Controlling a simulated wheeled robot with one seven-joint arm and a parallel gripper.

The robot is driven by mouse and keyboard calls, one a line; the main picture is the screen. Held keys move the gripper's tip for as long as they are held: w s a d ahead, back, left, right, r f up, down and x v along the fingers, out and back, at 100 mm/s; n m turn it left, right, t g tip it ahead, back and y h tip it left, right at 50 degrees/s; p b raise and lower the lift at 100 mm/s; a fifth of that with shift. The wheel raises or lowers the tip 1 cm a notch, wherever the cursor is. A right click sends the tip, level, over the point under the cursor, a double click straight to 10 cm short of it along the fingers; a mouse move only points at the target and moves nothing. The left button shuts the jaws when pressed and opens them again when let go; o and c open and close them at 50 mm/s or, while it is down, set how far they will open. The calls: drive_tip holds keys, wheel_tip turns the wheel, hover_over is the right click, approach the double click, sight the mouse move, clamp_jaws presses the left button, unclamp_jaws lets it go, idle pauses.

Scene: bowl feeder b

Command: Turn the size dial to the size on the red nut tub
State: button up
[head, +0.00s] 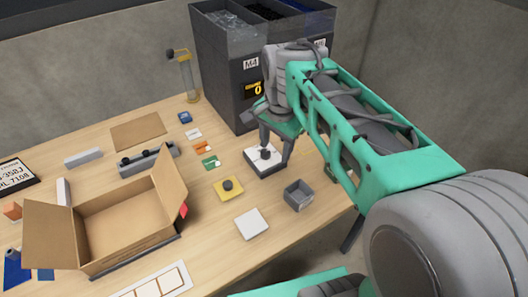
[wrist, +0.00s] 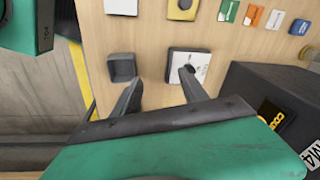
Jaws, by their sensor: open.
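A white plate with a black knob, which looks like the size dial (head: 265,155), lies on the table in front of the dark tubs. It also shows in the wrist view (wrist: 202,64), where the right finger covers part of it; its markings are too small to read. My gripper (head: 276,157) is open and pointing down at the plate. In the wrist view, the right fingertip is close to or over the knob, and the left fingertip is beside the plate; contact cannot be told. A dark tub (head: 226,80) bears an M4 label. I cannot make out a red nut tub.
A grey square tray (head: 299,200) stands near the plate. A yellow plate with a black knob (head: 229,189) and a blank white plate (head: 254,224) lie in front. An open cardboard box (head: 120,225) stands at left. Coloured cards lie behind. The tub bank is close beside my arm.

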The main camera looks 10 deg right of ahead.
sight(266, 151)
drive_tip(key=w+f+m+b, duration=0.1)
drive_tip(key=w+m, duration=0.2)
drive_tip(key=m, duration=0.1)
drive_tip(key=w+f+m+g+b, duration=0.1)
drive_tip(key=w+f+m, duration=0.1)
drive_tip(key=w+m, duration=0.2)
drive_tip(key=w+f+m+b, duration=0.1)
drive_tip(key=w+m, duration=0.2)
drive_tip(key=m, duration=0.1)
drive_tip(key=shift+w+f+g, duration=0.2)
drive_tip(key=shift+w+g, duration=0.1)
drive_tip(key=shift+g, duration=0.1)
drive_tip(key=shift+m, duration=0.3)
wheel_tip(266, 151, down, 7)
drive_tip(key=shift+f+b, duration=0.15)
drive_tip(key=shift+b, duration=0.25)
clamp_jaws()
